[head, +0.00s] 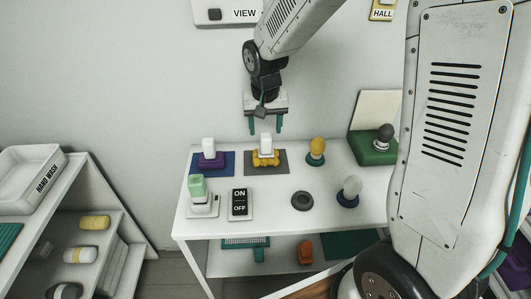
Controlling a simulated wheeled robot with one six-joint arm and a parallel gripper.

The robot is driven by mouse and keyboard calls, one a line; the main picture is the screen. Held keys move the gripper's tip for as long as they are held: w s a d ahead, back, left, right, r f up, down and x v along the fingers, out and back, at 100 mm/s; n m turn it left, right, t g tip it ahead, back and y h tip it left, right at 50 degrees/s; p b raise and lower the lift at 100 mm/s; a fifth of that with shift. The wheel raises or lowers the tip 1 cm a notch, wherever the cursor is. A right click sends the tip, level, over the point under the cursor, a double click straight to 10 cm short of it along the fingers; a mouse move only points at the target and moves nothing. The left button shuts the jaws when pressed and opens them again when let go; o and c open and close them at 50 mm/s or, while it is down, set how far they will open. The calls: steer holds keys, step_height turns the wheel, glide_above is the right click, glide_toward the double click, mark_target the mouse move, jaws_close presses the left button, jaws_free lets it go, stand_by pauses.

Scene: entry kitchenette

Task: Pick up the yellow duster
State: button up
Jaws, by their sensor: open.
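The yellow duster (266,160) has a lumpy yellow head and a white upright handle. It stands on a grey mat (284,171) at the back of the white table. My gripper (265,126) points down above the duster, with its two teal fingers apart and nothing between them. The fingertips appear a little above the handle's top, and I see no contact. A similar purple piece with a white handle (209,153) stands on a blue mat to the left.
The white table (274,216) also holds a green-topped piece (197,190), an ON/OFF switch (239,204), a dark ring (302,201), a yellow-topped knob (317,150), a grey-topped knob (350,188) and an open green box (370,151). A shelf stands left.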

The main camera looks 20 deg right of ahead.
mark_target(266, 142)
steer(key=shift+w, duration=0.1)
steer(key=f, duration=0.5)
steer(key=w+f, duration=0.1)
steer(key=f, duration=0.1)
steer(key=shift+d+f, duration=0.25)
steer(key=c, duration=1.2)
